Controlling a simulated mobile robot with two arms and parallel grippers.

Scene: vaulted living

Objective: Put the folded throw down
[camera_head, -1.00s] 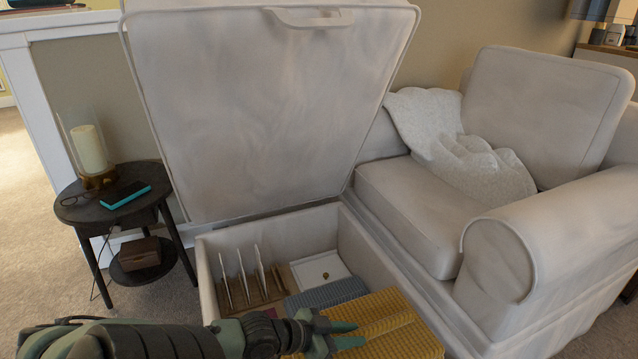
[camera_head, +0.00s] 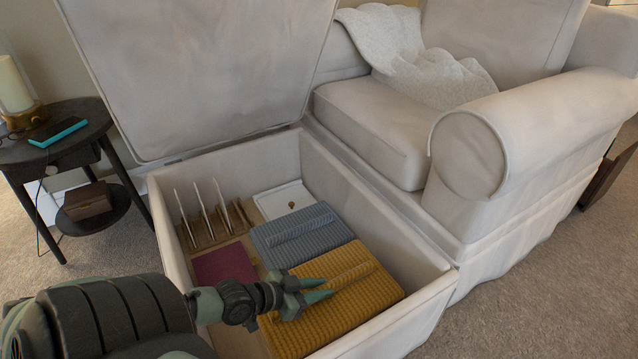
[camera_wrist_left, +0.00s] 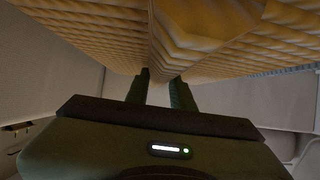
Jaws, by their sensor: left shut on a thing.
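The folded throw (camera_head: 345,301) is mustard yellow with a waffle weave and a raised ridge along its top. It is at the front end of the open storage box (camera_head: 375,197). My left gripper (camera_head: 318,290) is shut on the throw's ridge. In the left wrist view the throw (camera_wrist_left: 215,42) fills the top and the two fingers of my left gripper (camera_wrist_left: 160,88) pinch its ridge. The throw's underside is hidden, so I cannot tell whether it touches the box floor. My right gripper is not in view.
A folded blue-grey throw (camera_head: 300,236) lies beside the yellow one. Behind are a white lidded case (camera_head: 284,200), upright dividers (camera_head: 205,207) and a maroon item (camera_head: 225,264). The raised lid (camera_head: 205,70) stands at the back. A side table (camera_head: 90,122) is left; the armchair (camera_head: 375,125) is right.

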